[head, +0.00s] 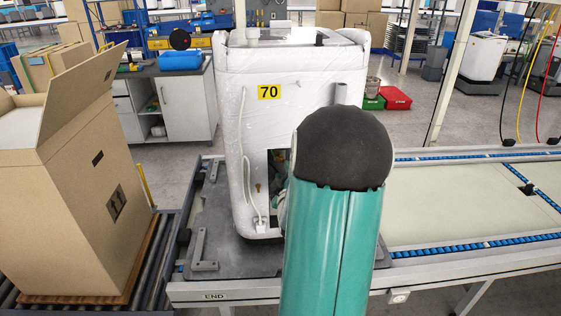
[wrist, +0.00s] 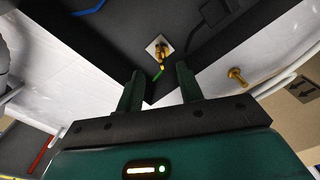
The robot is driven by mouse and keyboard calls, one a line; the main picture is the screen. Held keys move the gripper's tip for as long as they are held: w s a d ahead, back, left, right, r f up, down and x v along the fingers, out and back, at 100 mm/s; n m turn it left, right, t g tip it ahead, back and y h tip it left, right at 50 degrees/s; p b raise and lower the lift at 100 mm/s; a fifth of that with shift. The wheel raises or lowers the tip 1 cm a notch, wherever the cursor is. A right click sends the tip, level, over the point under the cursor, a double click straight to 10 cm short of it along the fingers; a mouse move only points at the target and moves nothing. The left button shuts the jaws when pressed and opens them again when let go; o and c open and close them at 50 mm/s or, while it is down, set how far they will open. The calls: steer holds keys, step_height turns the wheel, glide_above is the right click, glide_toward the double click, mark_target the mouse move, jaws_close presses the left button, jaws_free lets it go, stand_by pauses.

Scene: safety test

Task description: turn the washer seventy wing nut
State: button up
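The washer (head: 290,100) marked with a yellow 70 label stands wrapped in clear film on a dark plate. A dark opening in its lower front is partly hidden by my arm. In the wrist view, a small brass fitting (wrist: 160,54), likely the wing nut, sits on a pale square plate inside the dark recess. My gripper (wrist: 160,74) is open and empty, its two green fingers apart below the fitting in the picture. A second brass piece (wrist: 238,77) sticks out of the white panel to the right; it also shows in the head view (head: 257,187). My gripper is hidden in the head view.
A large open cardboard box (head: 70,190) stands on rollers at the left. A conveyor (head: 450,200) runs off to the right. A pale hose (head: 245,150) hangs down the washer's front. A grey cabinet (head: 185,105) stands behind.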

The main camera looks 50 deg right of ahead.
mark_target(281, 160)
steer(key=x, duration=0.7)
steer(key=shift+c, duration=0.3)
jaws_close()
